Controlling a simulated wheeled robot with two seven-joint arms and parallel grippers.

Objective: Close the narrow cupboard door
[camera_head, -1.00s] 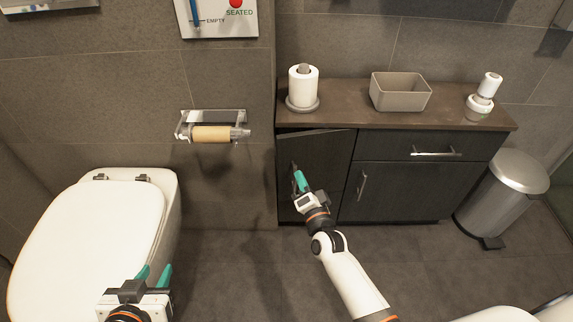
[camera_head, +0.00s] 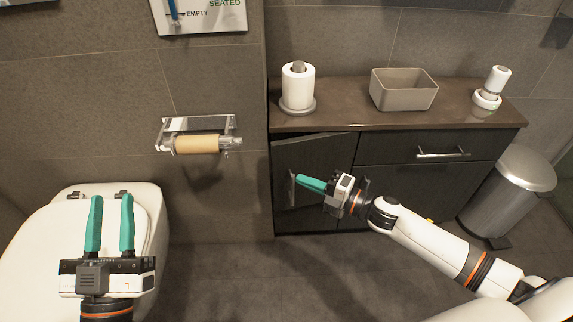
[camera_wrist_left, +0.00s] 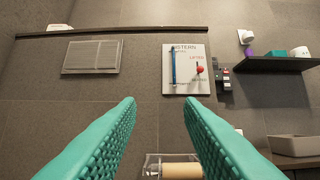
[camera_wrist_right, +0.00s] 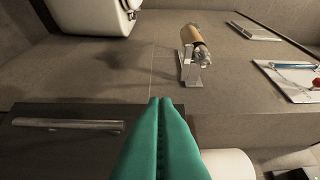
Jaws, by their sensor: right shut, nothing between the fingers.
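The narrow cupboard door (camera_head: 322,156) is the dark panel at the left end of the vanity cabinet. It stands slightly ajar, its handle-side left edge out from the cabinet front and a thin gap along its top. Its upright metal handle (camera_head: 292,190) also shows in the right wrist view (camera_wrist_right: 68,124). My right gripper (camera_head: 300,178) is shut and empty, its tips beside the handle in the head view; I cannot tell whether they touch the door. The closed fingers also show in the right wrist view (camera_wrist_right: 160,102). My left gripper (camera_head: 112,198) is open and empty over the toilet, far from the door.
The countertop (camera_head: 350,116) holds a paper roll (camera_head: 298,86), a beige bin (camera_head: 404,92) and a dispenser (camera_head: 490,88). A toilet (camera_head: 35,235) stands left, a toilet-roll holder (camera_head: 197,144) is on the wall, and a metal bin (camera_head: 508,190) stands right. Floor before the cabinet is clear.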

